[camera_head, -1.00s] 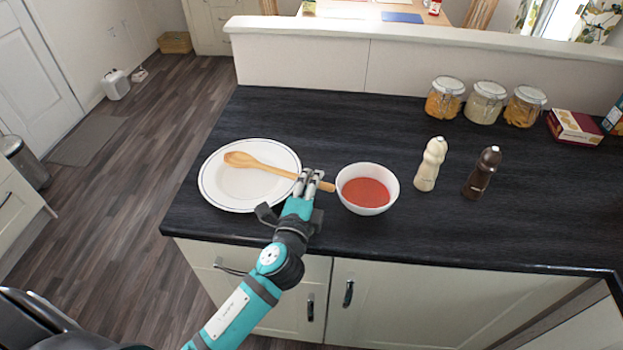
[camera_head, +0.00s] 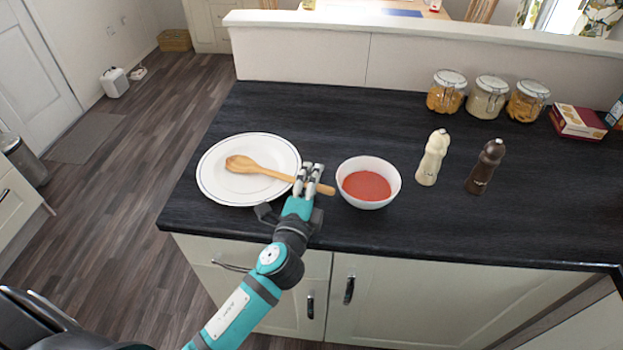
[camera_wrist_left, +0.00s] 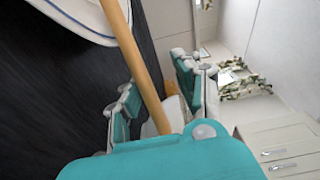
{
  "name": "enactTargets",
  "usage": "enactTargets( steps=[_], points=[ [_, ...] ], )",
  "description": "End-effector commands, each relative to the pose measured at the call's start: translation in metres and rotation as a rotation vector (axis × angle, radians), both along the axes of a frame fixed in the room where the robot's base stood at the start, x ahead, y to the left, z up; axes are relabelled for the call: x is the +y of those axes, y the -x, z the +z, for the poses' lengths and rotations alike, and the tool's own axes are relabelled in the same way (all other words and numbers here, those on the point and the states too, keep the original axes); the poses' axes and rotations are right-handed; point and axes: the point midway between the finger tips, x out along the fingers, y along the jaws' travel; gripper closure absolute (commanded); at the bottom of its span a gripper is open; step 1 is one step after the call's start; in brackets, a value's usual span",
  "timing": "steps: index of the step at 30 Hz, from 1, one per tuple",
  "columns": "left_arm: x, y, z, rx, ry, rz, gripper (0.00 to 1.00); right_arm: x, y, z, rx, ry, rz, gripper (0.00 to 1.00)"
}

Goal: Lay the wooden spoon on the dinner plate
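The wooden spoon (camera_head: 262,169) lies with its head over the white dinner plate (camera_head: 215,188), and its handle reaches right past the rim. Its head appears to rest on the plate. The handle end is just left of the white bowl. My left gripper (camera_head: 307,180) is at the handle, right of the plate. In the left wrist view, the handle (camera_wrist_left: 138,62) runs between the two fingers, which stand apart with gaps beside it. The plate (camera_wrist_left: 78,18) shows there at the top left. My right gripper is not in view.
The white bowl (camera_head: 392,187) with red contents stands close right of my left gripper. A cream mill (camera_head: 432,160) and a dark mill (camera_head: 484,168) stand further right. Glass jars (camera_head: 487,100) and a red box (camera_head: 578,122) are at the back. The counter's back middle is clear.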

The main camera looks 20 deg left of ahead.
Motion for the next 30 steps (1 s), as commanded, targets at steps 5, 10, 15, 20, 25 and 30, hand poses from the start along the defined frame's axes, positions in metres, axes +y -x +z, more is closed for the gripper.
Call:
enactTargets(
  steps=[5, 10, 15, 20, 25, 30],
  points=[
    [0.000, 0.002, 0.000, 0.001, 0.001, 0.000, 0.67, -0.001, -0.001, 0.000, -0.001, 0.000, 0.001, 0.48],
    [-0.003, 0.024, -0.002, 0.004, 0.002, 0.000, 0.67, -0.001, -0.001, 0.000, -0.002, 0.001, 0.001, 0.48],
    [-0.006, 0.061, -0.002, 0.006, 0.003, 0.001, 0.67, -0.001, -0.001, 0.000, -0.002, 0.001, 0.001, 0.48],
    [-0.010, 0.093, -0.001, 0.005, 0.003, 0.001, 0.67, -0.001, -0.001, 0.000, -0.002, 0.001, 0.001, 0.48],
    [-0.012, 0.113, 0.000, 0.002, 0.002, 0.001, 0.67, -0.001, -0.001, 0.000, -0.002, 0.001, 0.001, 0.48],
    [-0.013, 0.120, 0.001, 0.000, 0.000, 0.000, 0.67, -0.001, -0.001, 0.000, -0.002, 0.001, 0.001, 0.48]
  ],
)
